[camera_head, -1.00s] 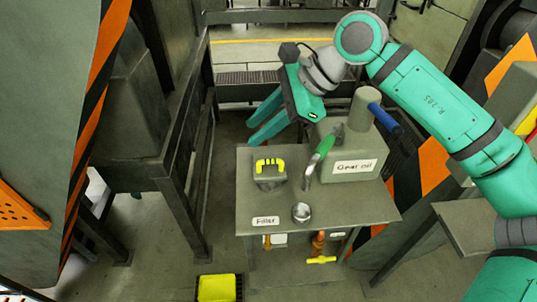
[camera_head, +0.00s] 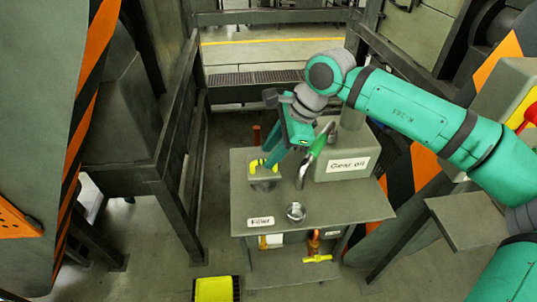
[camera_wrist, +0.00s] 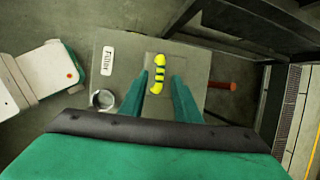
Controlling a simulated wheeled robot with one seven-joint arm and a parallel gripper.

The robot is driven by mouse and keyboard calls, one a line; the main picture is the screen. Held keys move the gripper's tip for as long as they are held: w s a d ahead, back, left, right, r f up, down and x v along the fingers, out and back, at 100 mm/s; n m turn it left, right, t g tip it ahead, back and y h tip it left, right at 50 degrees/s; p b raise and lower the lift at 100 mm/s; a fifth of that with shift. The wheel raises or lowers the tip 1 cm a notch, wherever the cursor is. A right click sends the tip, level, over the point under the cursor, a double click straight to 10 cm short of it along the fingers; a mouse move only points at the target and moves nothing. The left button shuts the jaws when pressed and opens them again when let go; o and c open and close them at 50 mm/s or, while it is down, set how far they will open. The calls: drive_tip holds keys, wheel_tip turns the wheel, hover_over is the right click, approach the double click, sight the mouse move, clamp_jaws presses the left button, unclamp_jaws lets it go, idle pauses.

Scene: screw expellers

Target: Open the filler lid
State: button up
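The filler lid (camera_head: 265,185) is a grey square plate with a yellow and black handle (camera_head: 256,166), on the left of a grey table-like top (camera_head: 340,212). A "Filler" label (camera_head: 261,222) is on the front of that top. The lid lies flat and looks closed. My gripper (camera_head: 268,168) is just above and behind the handle, pointing down, and partly covers it. In the wrist view the handle (camera_wrist: 158,73) lies between and just beyond my two spread fingers (camera_wrist: 160,82). The gripper is open, and I see no contact with the handle.
A grey "Gear oil" box (camera_head: 345,165) and a green-handled tap (camera_head: 317,147) stand right of the lid. A round metal opening (camera_head: 295,211) is in front. A yellow valve handle (camera_head: 317,259) is below. Dark frame posts (camera_head: 180,200) stand left.

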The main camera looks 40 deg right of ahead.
drive_tip(key=shift+x, duration=0.9)
clamp_jaws()
